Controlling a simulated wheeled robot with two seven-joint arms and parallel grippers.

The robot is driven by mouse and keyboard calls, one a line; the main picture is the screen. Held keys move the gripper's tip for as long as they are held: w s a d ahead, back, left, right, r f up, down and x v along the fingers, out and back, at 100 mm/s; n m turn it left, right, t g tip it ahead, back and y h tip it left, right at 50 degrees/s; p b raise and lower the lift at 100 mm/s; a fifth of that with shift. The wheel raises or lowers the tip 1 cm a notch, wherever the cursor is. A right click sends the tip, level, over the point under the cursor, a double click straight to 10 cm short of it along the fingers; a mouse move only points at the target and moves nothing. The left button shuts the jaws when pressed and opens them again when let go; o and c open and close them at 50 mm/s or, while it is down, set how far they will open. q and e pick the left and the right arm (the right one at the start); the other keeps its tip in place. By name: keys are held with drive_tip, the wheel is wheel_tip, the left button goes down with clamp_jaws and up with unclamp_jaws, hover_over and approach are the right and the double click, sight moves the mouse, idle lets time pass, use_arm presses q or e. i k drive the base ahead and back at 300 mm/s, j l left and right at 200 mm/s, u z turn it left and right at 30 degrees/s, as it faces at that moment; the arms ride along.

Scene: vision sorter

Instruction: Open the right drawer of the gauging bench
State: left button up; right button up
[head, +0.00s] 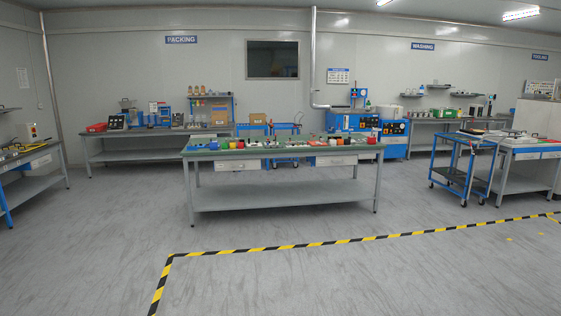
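No sign that I can read names a gauging bench, so I cannot tell for sure which one it is. The long middle bench (280,197) has a green top and two pale drawers under it, a left drawer (237,165) and a right drawer (336,160). Both look shut. The bench at the far right (520,185) also has pale drawer fronts (526,156), which look shut. Neither of my grippers is in view.
Open grey floor (300,285) lies in front, crossed by a yellow-black floor stripe (330,242). A blue cart (460,165) stands beside the right bench. Another bench (30,160) is at the left edge. Several small coloured items cover the middle bench top.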

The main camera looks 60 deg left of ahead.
sight(331, 156)
drive_tip(key=u, duration=1.7)
drive_tip(key=i, duration=5.35)
drive_tip(key=l+z, duration=0.05)
drive_tip(key=l, duration=0.25)
